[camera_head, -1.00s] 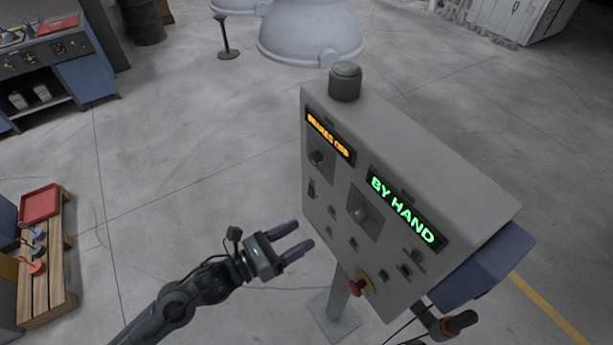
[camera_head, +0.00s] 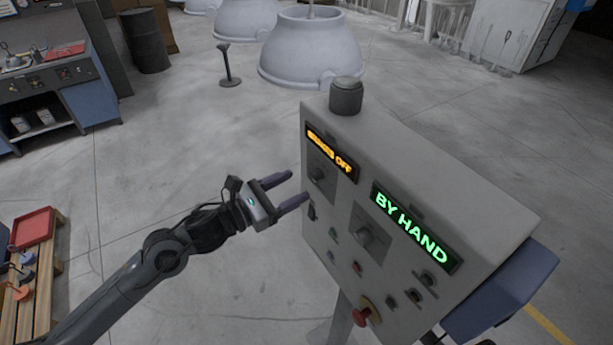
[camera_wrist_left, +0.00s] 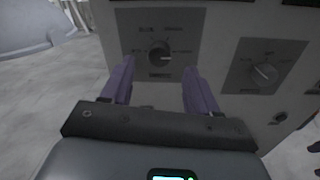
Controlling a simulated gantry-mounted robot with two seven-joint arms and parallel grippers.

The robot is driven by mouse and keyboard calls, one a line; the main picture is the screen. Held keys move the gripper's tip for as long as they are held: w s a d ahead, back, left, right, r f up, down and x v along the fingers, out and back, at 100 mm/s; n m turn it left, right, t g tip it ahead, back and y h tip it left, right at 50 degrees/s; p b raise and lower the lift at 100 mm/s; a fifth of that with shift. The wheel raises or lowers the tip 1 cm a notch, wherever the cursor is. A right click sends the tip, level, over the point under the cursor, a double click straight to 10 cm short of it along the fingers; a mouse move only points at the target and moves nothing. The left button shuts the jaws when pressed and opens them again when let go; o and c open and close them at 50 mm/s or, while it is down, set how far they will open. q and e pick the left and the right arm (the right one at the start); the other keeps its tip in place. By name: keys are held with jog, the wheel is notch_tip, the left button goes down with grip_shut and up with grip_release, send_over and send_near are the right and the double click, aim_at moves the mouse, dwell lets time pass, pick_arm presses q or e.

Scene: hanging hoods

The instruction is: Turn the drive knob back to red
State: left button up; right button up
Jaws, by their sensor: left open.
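A grey control box (camera_head: 440,180) stands on a post. It has an orange lit display (camera_head: 329,149) ending in "OFF" and a green display (camera_head: 411,226) reading "BY HAND". A dark knob (camera_head: 318,174) sits below the orange display and a second knob (camera_head: 366,236) below the green one. Their labels are too small to read, so I cannot tell which is the drive knob. My left gripper (camera_head: 298,187) is open and empty at the panel's left edge. In the left wrist view, the first knob (camera_wrist_left: 160,52) appears between its fingers, apart from them; the second knob (camera_wrist_left: 265,72) is to the right.
A red mushroom button (camera_head: 361,316) and several small switches sit lower on the panel. A dark cylinder (camera_head: 346,96) tops the box, and a blue case (camera_head: 503,291) is on its right side. A wooden rack (camera_head: 30,295) stands at left. Open floor lies left of the box.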

aim_at(312, 177)
pick_arm(q)
jog(key=shift+p+x, duration=0.45)
jog(key=shift+x, duration=1.9)
jog(key=c, duration=1)
jog(key=shift+c, duration=0.2)
